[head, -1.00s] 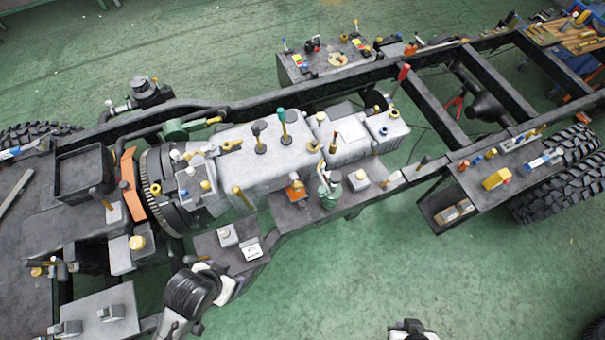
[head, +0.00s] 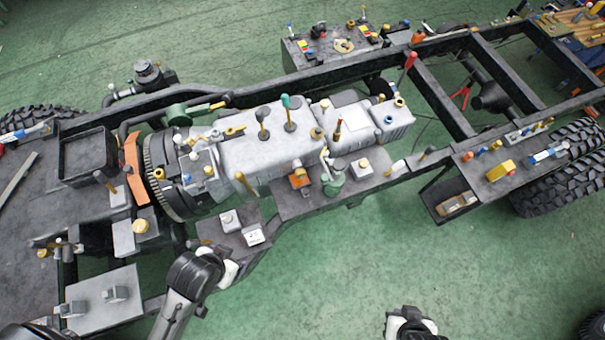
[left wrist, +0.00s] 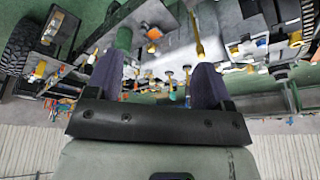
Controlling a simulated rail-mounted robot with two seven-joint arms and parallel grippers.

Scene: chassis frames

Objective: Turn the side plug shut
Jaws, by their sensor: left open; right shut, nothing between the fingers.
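A yellow handle (head: 244,184) stands out at a slant from the near side of the grey gearbox (head: 260,150). It looks like the side plug, but its turned position is too small to tell. In the left wrist view, a yellow rod (left wrist: 196,38) shows just beyond the fingers. My left gripper (left wrist: 155,80) is open there, with two dark bluish fingers apart and nothing held between them. In the head view its fingers cannot be made out. My right gripper (head: 409,320) is at the bottom edge over the floor, shut and empty, away from the gearbox.
A near shelf holds an orange block (head: 299,178) and a green bottle-like part (head: 333,183). Upright levers (head: 287,110) stand on the gearbox. A dark frame rail (head: 265,98) runs behind. Green floor (head: 330,270) is clear in front.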

